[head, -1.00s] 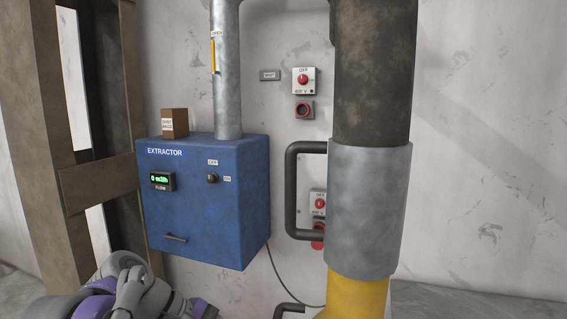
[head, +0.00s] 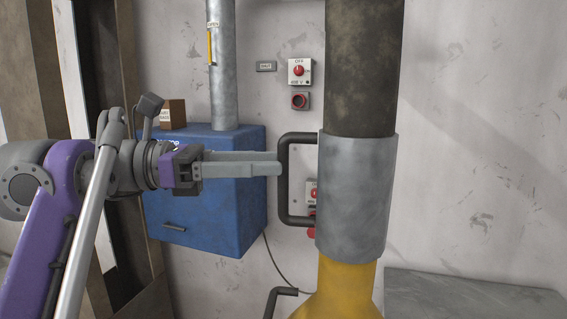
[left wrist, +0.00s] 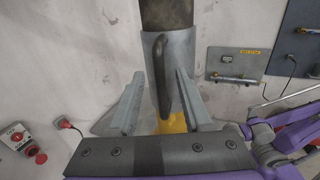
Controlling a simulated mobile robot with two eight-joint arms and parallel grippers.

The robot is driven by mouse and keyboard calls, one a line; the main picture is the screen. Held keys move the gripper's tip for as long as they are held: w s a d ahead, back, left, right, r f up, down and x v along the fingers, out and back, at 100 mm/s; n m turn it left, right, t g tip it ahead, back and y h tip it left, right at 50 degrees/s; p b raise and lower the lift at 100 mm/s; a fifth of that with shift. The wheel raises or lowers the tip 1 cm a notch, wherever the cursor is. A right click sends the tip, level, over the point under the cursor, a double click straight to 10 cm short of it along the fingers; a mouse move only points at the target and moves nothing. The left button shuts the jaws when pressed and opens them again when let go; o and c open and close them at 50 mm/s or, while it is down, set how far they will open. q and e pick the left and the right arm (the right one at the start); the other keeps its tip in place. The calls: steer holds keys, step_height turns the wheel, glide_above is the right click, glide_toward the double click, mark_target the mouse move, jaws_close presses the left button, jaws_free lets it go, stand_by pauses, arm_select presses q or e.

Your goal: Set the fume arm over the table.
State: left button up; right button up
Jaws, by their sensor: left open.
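The fume arm hangs at the centre right of the head view. It has a dark hose (head: 362,70), a grey metal collar (head: 357,200) and a yellow hood (head: 342,290) below. A black handle (head: 284,180) stands out from the collar's left side. My left gripper (head: 280,165) points right, its fingertips close to the handle. In the left wrist view the open fingers (left wrist: 160,92) stand on either side of the handle (left wrist: 162,82), with gaps visible. I cannot tell whether the handle is fully between them. My right gripper is not seen in the head view.
The blue extractor box (head: 245,200) is on the wall behind my left arm, with a grey duct (head: 222,80) above. Red switches (head: 299,71) are on the wall. A grey surface (head: 470,298) lies at lower right. The wall right of the hose is clear.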

mark_target(284, 210)
arm_select(q)
steer(key=shift+w+d, duration=0.15)
steer(key=shift+d, duration=1.5)
jaws_close()
